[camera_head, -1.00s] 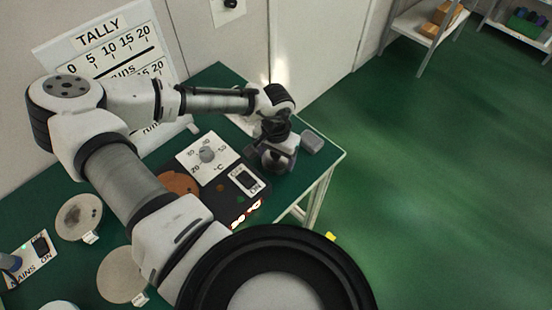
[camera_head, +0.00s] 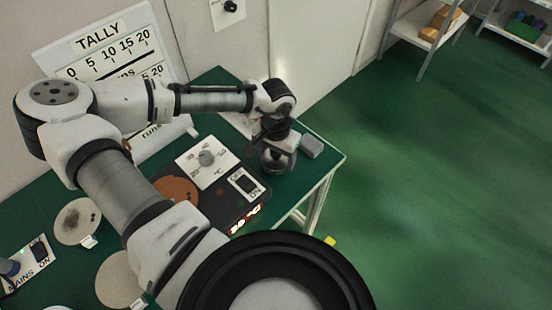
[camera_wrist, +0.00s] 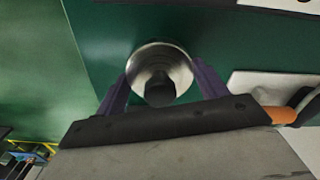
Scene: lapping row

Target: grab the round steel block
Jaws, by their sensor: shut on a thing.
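The round steel block (camera_wrist: 160,58) is a shiny disc with a dark round knob on top, in the middle of the wrist view. The two purple fingers of my gripper (camera_wrist: 161,80) press against it from both sides, shut on it. In the head view my gripper (camera_head: 279,160) points down near the right end of the green bench, and the block (camera_head: 273,166) shows only partly beneath it. I cannot tell whether the block touches the bench or hangs just above it.
A grey block (camera_head: 311,146) stands close to the right of my gripper. The black panel with a dial plate (camera_head: 207,157) and a switch plate (camera_head: 245,183) lies to the left. A tally board (camera_head: 104,62) leans at the back wall. The bench's right edge is near.

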